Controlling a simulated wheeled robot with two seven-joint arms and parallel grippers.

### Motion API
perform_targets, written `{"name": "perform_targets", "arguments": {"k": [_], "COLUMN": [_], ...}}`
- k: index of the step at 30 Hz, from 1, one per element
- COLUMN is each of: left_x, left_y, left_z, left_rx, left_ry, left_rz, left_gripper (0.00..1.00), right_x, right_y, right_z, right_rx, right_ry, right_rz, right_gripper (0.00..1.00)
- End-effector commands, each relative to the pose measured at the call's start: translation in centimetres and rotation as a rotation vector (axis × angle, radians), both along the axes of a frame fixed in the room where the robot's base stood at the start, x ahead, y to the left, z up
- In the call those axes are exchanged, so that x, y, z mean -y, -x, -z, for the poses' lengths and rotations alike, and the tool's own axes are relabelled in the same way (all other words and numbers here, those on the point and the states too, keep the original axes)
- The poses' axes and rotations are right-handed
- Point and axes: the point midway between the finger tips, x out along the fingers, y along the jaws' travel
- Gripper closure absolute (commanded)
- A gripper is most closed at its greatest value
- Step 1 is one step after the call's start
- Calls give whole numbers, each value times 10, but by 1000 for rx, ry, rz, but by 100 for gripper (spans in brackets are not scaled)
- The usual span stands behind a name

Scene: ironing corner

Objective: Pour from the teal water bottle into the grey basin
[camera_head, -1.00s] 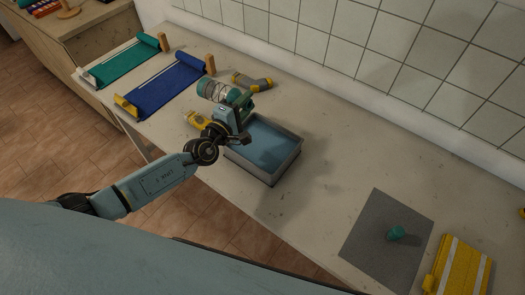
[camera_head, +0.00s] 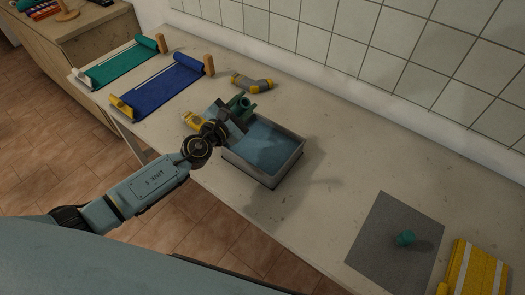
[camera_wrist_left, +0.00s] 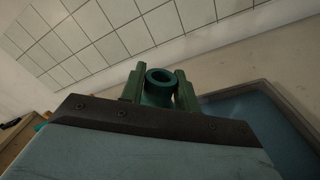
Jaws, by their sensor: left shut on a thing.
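The teal water bottle (camera_head: 240,101) is in my left gripper (camera_head: 245,109), above the left end of the grey basin (camera_head: 262,176). It looks tilted in the head view, and the gripper hides most of its body. In the left wrist view the bottle's round open mouth (camera_wrist_left: 159,76) shows between the green fingers, which are shut on it. The basin has a blue inside and also shows at the right of the left wrist view (camera_wrist_left: 235,91). No stream is visible from the bottle. My right gripper is not in view.
Teal (camera_head: 118,65) and blue (camera_head: 160,86) rolls lie at the left. A yellow-and-grey object (camera_head: 252,83) lies behind the basin, a yellow one (camera_head: 192,120) left of it.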

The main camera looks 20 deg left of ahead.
Motion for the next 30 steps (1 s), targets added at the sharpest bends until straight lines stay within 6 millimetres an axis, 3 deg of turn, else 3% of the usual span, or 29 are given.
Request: {"name": "perform_targets", "arguments": {"k": [8, 30], "left_x": [0, 0], "left_y": [-1, -1], "left_z": [-9, -69], "left_rx": [3, 3], "left_ry": [-3, -3], "left_rz": [-1, -1], "left_gripper": [100, 100], "right_x": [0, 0], "right_y": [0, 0], "right_z": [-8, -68], "right_rx": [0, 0], "right_ry": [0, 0], "right_rz": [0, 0], "right_gripper": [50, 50]}}
